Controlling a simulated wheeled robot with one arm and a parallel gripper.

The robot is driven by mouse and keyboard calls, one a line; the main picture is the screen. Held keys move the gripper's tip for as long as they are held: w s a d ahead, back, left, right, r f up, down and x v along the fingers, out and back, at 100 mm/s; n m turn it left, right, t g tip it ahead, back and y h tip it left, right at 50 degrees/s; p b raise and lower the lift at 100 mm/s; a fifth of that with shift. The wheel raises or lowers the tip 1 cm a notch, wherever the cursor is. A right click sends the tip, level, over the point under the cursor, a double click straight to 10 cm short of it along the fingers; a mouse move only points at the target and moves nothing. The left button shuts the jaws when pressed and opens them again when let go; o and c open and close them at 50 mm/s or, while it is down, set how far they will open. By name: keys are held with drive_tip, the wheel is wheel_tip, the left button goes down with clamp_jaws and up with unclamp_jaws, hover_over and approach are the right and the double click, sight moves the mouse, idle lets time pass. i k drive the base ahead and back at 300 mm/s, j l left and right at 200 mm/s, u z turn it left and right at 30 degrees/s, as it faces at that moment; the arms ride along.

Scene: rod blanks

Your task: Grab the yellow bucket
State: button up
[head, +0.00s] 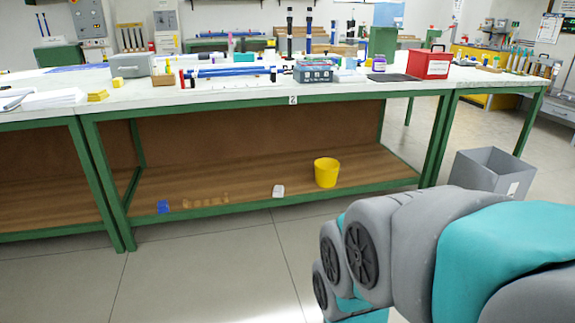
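The yellow bucket (326,173) stands upright on the brown lower shelf (240,190) of the green-framed workbench, right of the shelf's middle. Its open top shows and nothing covers it. My grey and teal arm fills the lower right of the head view, in front of the bench and to the right of the bucket. My gripper is not visible in this view.
A white block (278,191) and a blue item (163,207) lie on the shelf left of the bucket. The white benchtop (230,97) overhangs the shelf. A grey bin (490,172) stands on the floor at right. The floor in front is clear.

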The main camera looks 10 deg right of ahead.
sight(326, 171)
drive_tip(key=i+l+z, duration=0.15)
drive_tip(key=i+z, duration=0.15)
drive_tip(key=i, duration=0.25)
drive_tip(key=i+z, duration=0.25)
drive_tip(key=i, duration=0.35)
drive_tip(key=i+z, duration=0.3)
drive_tip(key=i, duration=0.3)
drive_tip(key=i+j+z, duration=0.3)
drive_tip(key=i, duration=0.25)
